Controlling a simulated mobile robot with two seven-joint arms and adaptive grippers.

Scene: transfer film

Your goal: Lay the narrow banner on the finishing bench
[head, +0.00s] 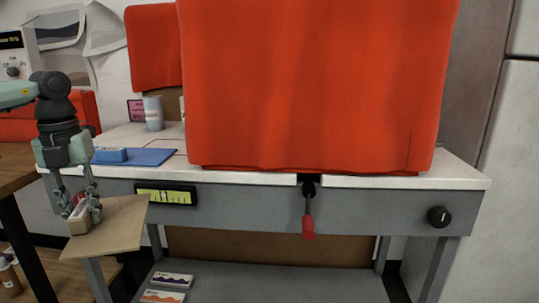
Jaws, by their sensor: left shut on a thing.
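My left gripper (81,210) is low at the left, pointing down. It is shut on a small tan block (79,225) with a pale top, which is at the tan side board (122,222); whether it touches the board I cannot tell. A white-topped grey bench (455,176) fills the middle; I cannot tell if it is the finishing bench. A large red panel or cloth (315,80) stands over its top and hides much behind it. I cannot make out a narrow banner for certain. My right gripper is not in view.
A blue mat (152,158) with a blue block (111,155) and a cup (153,113) are on the bench's left. A red-handled lever (308,226) and black knob (438,216) jut from its front. Small packs (172,280) lie on the lower shelf.

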